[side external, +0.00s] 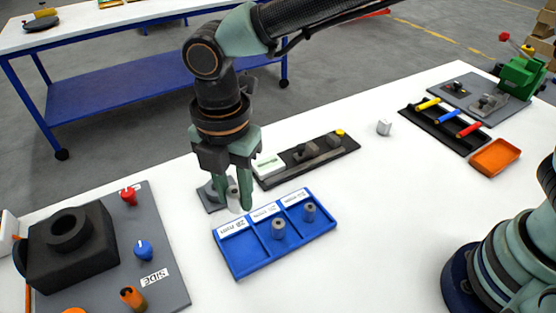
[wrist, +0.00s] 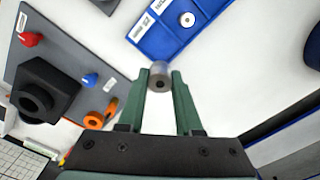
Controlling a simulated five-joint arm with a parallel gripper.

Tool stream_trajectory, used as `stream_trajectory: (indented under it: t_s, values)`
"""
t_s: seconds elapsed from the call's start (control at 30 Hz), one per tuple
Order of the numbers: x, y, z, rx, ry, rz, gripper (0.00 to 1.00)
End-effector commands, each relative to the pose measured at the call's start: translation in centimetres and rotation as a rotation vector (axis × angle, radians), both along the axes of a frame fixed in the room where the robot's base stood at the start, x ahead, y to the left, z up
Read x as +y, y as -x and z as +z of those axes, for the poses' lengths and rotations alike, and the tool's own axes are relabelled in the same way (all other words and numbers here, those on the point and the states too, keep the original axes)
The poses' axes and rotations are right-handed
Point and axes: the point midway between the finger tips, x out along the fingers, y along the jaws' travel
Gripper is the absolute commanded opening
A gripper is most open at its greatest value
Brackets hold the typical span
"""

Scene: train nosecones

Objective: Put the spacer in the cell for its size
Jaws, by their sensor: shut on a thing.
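My gripper (side external: 240,195) is shut on a grey cylindrical spacer (side external: 233,195) with a hole through it. The spacer also shows between the fingertips in the wrist view (wrist: 159,72). In the side view it appears above the back left edge of a blue tray (side external: 287,256). The tray has three cells side by side, each with a white label too small to read surely. The left cell is empty. A spacer stands in the middle cell (side external: 278,229) and another in the right cell (side external: 309,212). Part of the tray also shows in the wrist view (wrist: 150,42).
A grey board (side external: 171,285) with a black block (side external: 67,245) and coloured knobs lies left of the blue tray. A dark tray with parts (side external: 347,146) lies behind. White table is clear right of the blue tray.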

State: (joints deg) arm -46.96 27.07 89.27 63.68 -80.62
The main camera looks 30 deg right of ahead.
Motion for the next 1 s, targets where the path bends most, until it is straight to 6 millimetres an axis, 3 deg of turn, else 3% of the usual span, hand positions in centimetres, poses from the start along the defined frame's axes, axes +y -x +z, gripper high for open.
stream_trajectory:
  t_s: [0.1, 0.3, 0.57, 0.8, 1.0]
  values:
    - [-0.1, 0.1, -3.2, 0.005, 0.005, -0.001, 0.0]
    - [-0.1, 0.0, -7.6, 0.004, 0.004, -0.001, 0.0]
    - [0.0, 0.0, -9.9, 0.002, 0.001, -0.001, 0.0]
    - [-0.1, 0.0, -13.2, 0.002, 0.001, -0.001, 0.0]
    - [0.0, -0.1, -13.9, -0.001, -0.001, -0.001, 0.0]
